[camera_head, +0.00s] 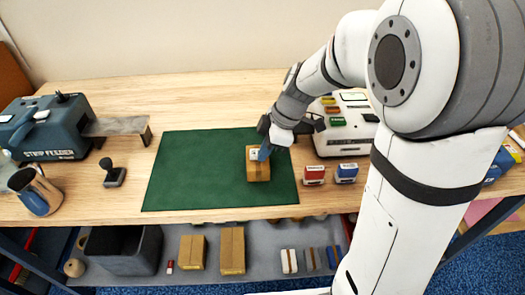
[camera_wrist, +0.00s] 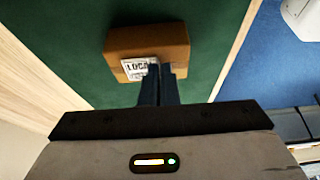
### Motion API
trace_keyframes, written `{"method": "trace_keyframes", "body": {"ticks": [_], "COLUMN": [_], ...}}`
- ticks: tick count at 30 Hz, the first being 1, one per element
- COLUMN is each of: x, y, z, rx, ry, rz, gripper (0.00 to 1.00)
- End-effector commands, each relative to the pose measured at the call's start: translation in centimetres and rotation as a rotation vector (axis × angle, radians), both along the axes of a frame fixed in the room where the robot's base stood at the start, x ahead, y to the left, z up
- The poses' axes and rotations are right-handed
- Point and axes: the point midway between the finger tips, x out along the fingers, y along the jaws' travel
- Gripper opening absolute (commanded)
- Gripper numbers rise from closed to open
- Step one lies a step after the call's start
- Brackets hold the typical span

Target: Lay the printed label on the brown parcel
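The brown parcel (camera_head: 257,172) sits on the green mat (camera_head: 190,175), right of its middle. It also shows in the wrist view (camera_wrist: 150,40). The printed label (camera_wrist: 136,69) is white with black lettering that reads like "LOCAL". It is at the parcel's edge nearest my gripper, and in the head view (camera_head: 254,154) it shows at the parcel's far edge. My gripper (camera_wrist: 161,70) has its narrow blue fingers close together, shut on the label's edge. The fingers hide part of the label. Whether the label lies flat against the parcel I cannot tell.
A strip feeder (camera_head: 45,130) stands at the left, with a stamp (camera_head: 112,173) and a metal jug (camera_head: 38,190) near it. Red (camera_head: 314,175) and blue (camera_head: 346,173) small boxes stand right of the mat. A white machine (camera_head: 345,130) is behind them. The mat's left half is clear.

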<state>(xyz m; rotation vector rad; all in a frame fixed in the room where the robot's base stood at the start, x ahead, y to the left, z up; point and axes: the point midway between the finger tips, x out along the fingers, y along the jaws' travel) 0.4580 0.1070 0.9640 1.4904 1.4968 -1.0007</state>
Motion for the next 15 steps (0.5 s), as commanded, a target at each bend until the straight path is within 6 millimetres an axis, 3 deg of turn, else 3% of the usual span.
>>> {"method": "trace_keyframes", "body": {"ticks": [11,15], "x": [0.01,0.01], "y": [0.01,0.02], "z": [0.03,0.03], "rx": [0.000,0.000], "ry": [-0.001,0.000], "rz": [0.000,0.001], "gripper": [0.00,0.13]}}
